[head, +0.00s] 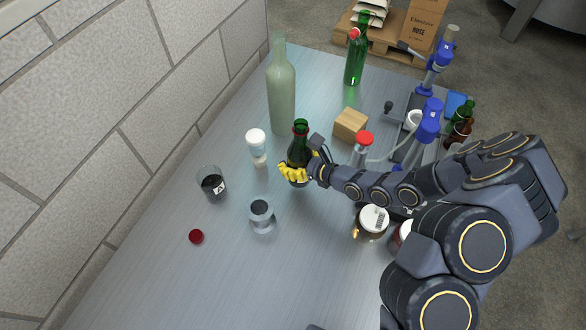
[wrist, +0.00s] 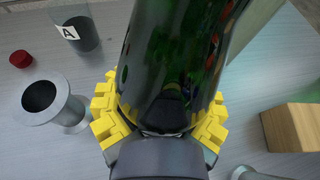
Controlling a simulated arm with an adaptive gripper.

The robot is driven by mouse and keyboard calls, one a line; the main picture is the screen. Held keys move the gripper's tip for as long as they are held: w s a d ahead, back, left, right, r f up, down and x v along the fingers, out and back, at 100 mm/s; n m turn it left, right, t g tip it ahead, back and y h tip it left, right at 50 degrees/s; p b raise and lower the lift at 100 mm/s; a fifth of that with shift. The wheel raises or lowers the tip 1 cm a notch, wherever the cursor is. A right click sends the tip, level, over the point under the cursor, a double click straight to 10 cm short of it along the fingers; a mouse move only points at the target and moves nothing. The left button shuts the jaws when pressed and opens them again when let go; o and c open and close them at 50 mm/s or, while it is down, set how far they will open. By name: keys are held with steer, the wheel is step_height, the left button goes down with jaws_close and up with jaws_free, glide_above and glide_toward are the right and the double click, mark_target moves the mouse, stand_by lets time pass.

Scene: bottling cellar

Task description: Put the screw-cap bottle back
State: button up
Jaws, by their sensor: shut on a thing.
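A dark green bottle (head: 299,150) with a red band near its open-looking top stands upright near the middle of the metal table. My gripper (head: 297,173) has its yellow fingers closed around the bottle's lower part. In the wrist view the green glass (wrist: 175,60) fills the middle, with yellow finger pads (wrist: 160,125) on both sides of it. I cannot tell whether its base touches the table. A small red cap (head: 196,237) lies on the table at the left; it also shows in the wrist view (wrist: 21,59).
A tall pale bottle (head: 282,90) stands behind, and a wooden block (head: 350,124) to the right. A white-topped container (head: 257,147), a glass marked A (head: 212,184) and a grey cup (head: 262,216) stand to the left. A green bottle (head: 355,62) stands at the far edge. The front left is clear.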

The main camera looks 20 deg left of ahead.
steer(key=shift+f, duration=1.95)
steer(key=shift+f, duration=0.15)
steer(key=o, duration=1.3)
steer(key=shift+d+r, duration=0.15)
steer(key=shift+r, duration=0.05)
steer(key=shift+v, duration=5.8)
